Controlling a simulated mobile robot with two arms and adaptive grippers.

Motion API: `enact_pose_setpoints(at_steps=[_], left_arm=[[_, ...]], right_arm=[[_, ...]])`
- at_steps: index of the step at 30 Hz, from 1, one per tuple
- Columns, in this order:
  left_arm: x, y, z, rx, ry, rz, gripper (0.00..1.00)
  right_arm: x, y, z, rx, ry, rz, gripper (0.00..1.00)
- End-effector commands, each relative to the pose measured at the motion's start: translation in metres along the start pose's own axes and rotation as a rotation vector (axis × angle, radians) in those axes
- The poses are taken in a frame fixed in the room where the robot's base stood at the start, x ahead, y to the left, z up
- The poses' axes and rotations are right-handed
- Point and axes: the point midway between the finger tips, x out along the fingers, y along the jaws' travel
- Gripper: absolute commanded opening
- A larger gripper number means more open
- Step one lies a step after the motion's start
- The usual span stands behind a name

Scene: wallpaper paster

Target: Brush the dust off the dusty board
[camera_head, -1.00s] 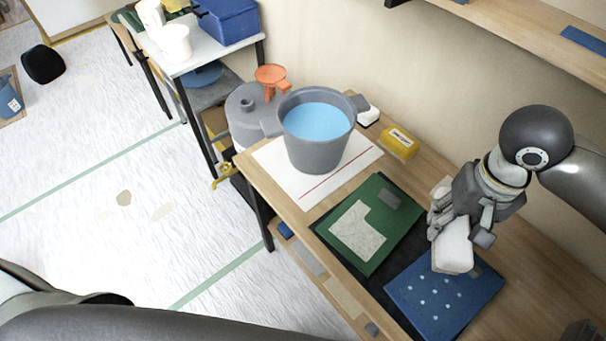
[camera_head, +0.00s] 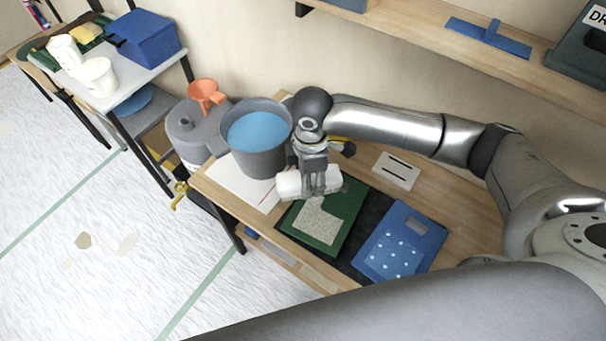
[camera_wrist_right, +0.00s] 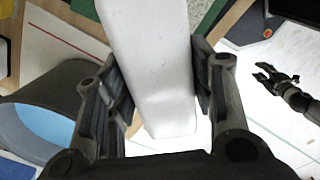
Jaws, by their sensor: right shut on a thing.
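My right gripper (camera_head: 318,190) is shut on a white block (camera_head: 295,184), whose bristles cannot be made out. The block is over the left corner of a green board (camera_head: 338,223) with a speckled grey, notched patch (camera_head: 316,221). A blue board (camera_head: 388,235) with pale dots lies to its right; both have a small grey rectangle or patch. In the right wrist view the block (camera_wrist_right: 155,60) sits between the two fingers. Also there, my left gripper (camera_wrist_right: 277,78) shows at the right with its fingers apart and empty. I cannot tell whether the block touches the board.
A grey bucket (camera_head: 258,160) of blue liquid stands on a white sheet (camera_head: 228,178) just left of the gripper. A slotted white plate (camera_head: 396,171) lies behind the boards. A shelf (camera_head: 420,40) runs above along the wall. The wooden bench (camera_head: 470,228) is bare at the right.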

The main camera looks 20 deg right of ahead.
Motion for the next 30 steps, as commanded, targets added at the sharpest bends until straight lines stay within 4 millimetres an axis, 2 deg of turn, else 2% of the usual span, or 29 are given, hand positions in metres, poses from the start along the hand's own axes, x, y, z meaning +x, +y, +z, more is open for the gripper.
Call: enact_pose_setpoints(at_steps=[1, 6, 15, 21, 30], left_arm=[[-0.011, 0.0, -0.001, 0.0, 0.0, 0.0, 0.4], [-0.028, 0.0, -0.002, 0.0, -0.001, 0.0, 0.4], [-0.047, 0.0, -0.002, 0.0, -0.005, 0.001, 0.4], [-0.05, 0.0, -0.001, 0.0, -0.007, 0.001, 0.4], [-0.049, 0.0, 0.0, 0.0, -0.007, 0.001, 0.4]], right_arm=[[-0.001, 0.001, -0.002, -0.081, -0.001, -0.004, 0.25], [0.013, 0.006, -0.007, -0.382, -0.001, -0.003, 0.25], [0.033, 0.011, -0.013, -0.782, 0.001, 0.0, 0.25], [0.039, 0.011, -0.013, -0.873, 0.0, 0.001, 0.25], [0.039, 0.011, -0.013, -0.877, 0.001, 0.002, 0.25]])
